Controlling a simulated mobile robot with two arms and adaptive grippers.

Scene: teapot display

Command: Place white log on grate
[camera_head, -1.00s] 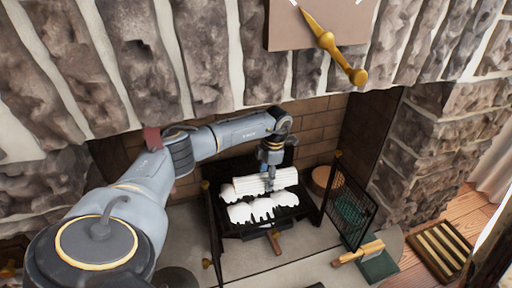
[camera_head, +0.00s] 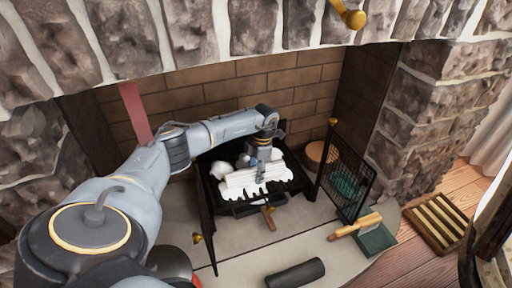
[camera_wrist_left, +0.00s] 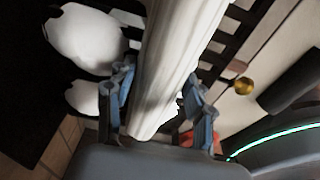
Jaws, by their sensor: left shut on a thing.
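The white log (camera_head: 250,180) is pale and ridged and lies level over the black grate (camera_head: 284,211) in the fireplace. My left gripper (camera_head: 262,165) reaches down from above and is shut on the log. In the left wrist view the log (camera_wrist_left: 175,65) passes between the two blue-grey fingers of the gripper (camera_wrist_left: 160,105). Dark grate bars (camera_wrist_left: 226,38) show beside it. I cannot tell whether the log rests on the grate or is held just above it. My right gripper is not in view.
White rounded lumps (camera_head: 219,169) sit behind the log, also in the left wrist view (camera_wrist_left: 85,40). An open mesh screen door (camera_head: 346,178) stands at the right. A dark cylinder (camera_head: 295,273) lies on the hearth. A wood-handled brush (camera_head: 356,226) lies on a green pan (camera_head: 378,240).

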